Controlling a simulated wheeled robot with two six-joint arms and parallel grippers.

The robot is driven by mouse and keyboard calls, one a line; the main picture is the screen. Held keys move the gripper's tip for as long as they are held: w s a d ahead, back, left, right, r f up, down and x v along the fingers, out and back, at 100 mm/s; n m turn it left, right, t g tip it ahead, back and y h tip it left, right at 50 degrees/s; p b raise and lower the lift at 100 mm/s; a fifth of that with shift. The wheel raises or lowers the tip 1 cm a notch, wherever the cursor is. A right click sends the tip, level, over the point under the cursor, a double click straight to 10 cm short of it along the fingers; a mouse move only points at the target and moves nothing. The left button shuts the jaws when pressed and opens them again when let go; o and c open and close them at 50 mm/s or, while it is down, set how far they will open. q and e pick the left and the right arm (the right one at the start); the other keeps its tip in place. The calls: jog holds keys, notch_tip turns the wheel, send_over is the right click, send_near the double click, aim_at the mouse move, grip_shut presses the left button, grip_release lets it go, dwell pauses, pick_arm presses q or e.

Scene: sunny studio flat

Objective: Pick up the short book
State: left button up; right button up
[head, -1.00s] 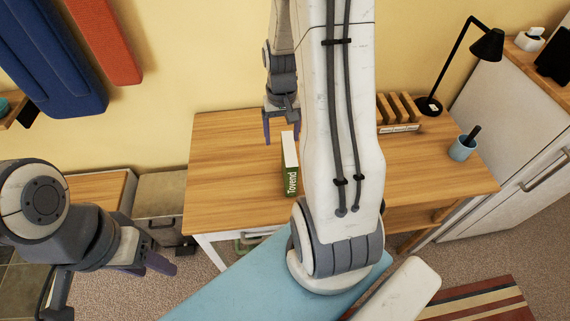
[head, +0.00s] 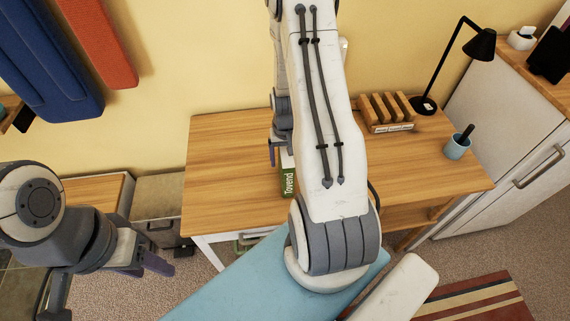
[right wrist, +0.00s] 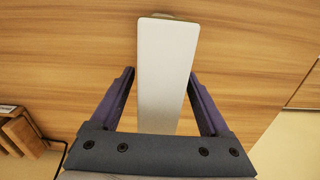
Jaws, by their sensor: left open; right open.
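The short book is green with a white page edge and the word "Tovend" on its spine. In the head view the book (head: 288,182) stands on the desk, partly hidden by my right arm. In the right wrist view the book (right wrist: 166,75) is a pale upright strip between the two open fingers of my right gripper (right wrist: 163,100), with a gap on each side. In the head view my right gripper (head: 277,152) is at the book's top, mostly hidden behind the arm. My left gripper (head: 150,262) is open and empty at the lower left, away from the desk.
The wooden desk (head: 225,160) is clear left of the book. To the right stand a wooden file rack (head: 388,110), a black lamp (head: 480,45) and a blue cup (head: 457,148) with a dark item in it. A blue surface (head: 225,285) lies in front of the desk.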

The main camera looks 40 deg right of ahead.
jog(key=shift+f, duration=0.25)
grip_shut()
dwell(1.3)
